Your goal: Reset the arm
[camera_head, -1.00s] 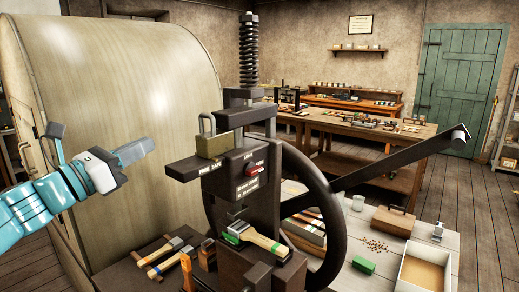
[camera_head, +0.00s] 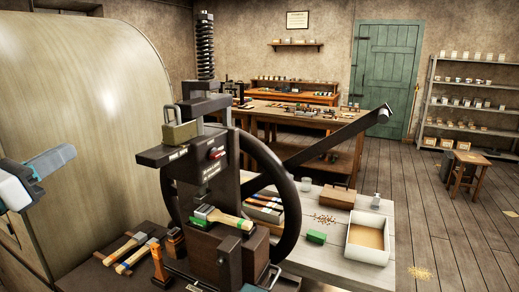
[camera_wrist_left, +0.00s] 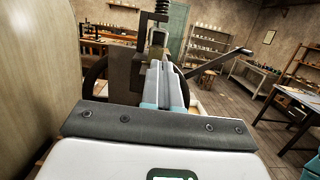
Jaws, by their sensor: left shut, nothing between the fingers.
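My left gripper (camera_head: 52,160) is at the left edge of the head view, shut and empty, in the air left of the press and apart from it. Its shut fingers (camera_wrist_left: 165,88) point at the press in the left wrist view. The dark press (camera_head: 207,160) has a large handwheel (camera_head: 292,200), a screw with a spring (camera_head: 205,45) and a long lever arm (camera_head: 330,140) that slopes up to the right, ending in a knob (camera_head: 384,113). The lever arm also shows in the left wrist view (camera_wrist_left: 220,60). A brush with a green and wooden handle (camera_head: 225,218) lies on the press.
Hammers (camera_head: 130,250) lie on the dark bench left of the press. The pale table at right holds an open box (camera_head: 352,246), a wooden box (camera_head: 335,196) and a green block (camera_head: 316,237). A large curved drum (camera_head: 90,110) stands at left.

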